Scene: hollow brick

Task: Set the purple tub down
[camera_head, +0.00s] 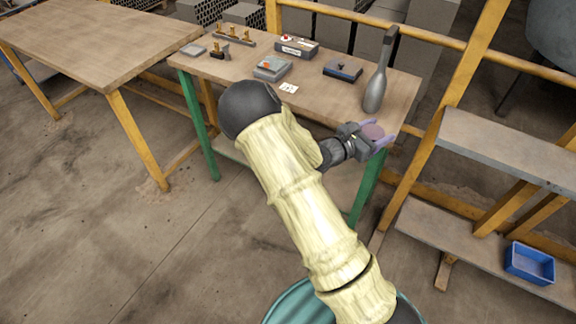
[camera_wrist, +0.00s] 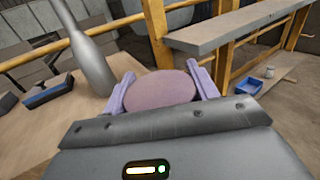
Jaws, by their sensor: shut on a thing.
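The purple tub (camera_head: 374,131) is held in my gripper (camera_head: 379,138) at the right front corner of the green-legged workbench (camera_head: 330,99). In the wrist view the tub (camera_wrist: 160,91) shows as a rounded purple face between the two lilac fingers of my gripper (camera_wrist: 163,92). The fingers are shut on its sides. I cannot tell from these views whether the tub's underside touches the bench top or is above it.
A grey bottle-shaped object (camera_head: 377,80) stands close behind the tub. A dark box with a blue base (camera_head: 343,69) and other small devices lie farther back. A grey shelf (camera_head: 510,150) is at right, with a blue bin (camera_head: 530,263) below. The bench's front middle looks clear.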

